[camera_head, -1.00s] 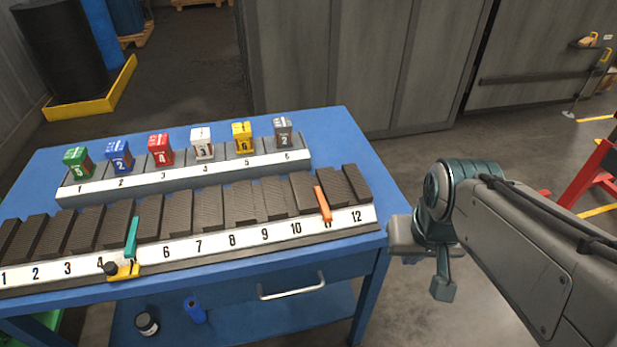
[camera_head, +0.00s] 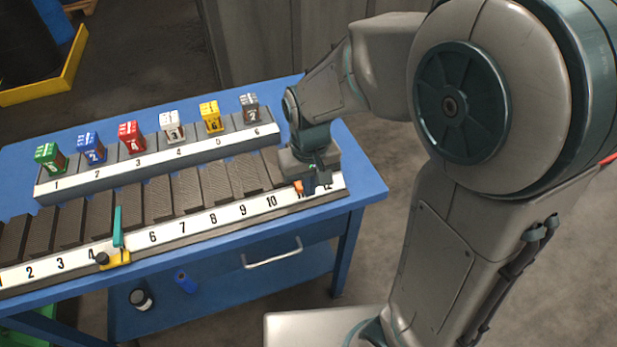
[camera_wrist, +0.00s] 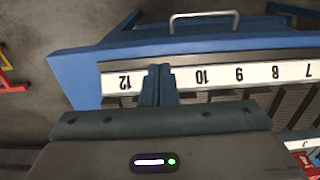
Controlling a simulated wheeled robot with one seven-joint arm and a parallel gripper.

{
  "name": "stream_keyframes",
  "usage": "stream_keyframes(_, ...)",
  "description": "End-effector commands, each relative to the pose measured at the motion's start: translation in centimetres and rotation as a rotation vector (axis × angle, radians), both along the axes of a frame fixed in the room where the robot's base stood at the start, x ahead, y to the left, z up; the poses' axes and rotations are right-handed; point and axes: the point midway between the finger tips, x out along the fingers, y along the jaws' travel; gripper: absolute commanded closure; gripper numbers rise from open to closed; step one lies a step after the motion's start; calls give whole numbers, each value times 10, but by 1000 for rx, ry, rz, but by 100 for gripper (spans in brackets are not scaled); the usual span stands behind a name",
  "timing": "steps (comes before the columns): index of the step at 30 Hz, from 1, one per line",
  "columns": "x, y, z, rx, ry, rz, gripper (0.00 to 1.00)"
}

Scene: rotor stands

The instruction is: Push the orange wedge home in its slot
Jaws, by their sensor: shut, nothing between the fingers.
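The orange wedge (camera_head: 299,187) shows only as a small patch at slot 11 of the long numbered rack (camera_head: 225,222) in the head view. My gripper and wrist hide the rest of it. My gripper (camera_head: 318,182) is at the wedge, pointing down at the rack's right end. In the wrist view my shut, empty fingers (camera_wrist: 158,84) cover the place between labels 12 and 10. The wedge cannot be seen there, so I cannot tell whether the fingers touch it or how deep it sits.
A teal wedge (camera_head: 118,228) stands at slot 5, beside a yellow clamp (camera_head: 115,259) with a black knob. Behind, a shorter rack (camera_head: 165,165) holds several coloured numbered blocks. The blue table's (camera_head: 360,180) right corner is bare.

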Motion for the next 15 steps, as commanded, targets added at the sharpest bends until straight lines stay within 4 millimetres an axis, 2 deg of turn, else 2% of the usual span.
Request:
stream_keyframes(3, -1, -1, -24, -4, 5, 0, 100)
stream_keyframes(12, -1, -1, -78, -3, 4, -2, 100)
stream_keyframes(15, 16, 3, -73, -2, -1, -1, 100)
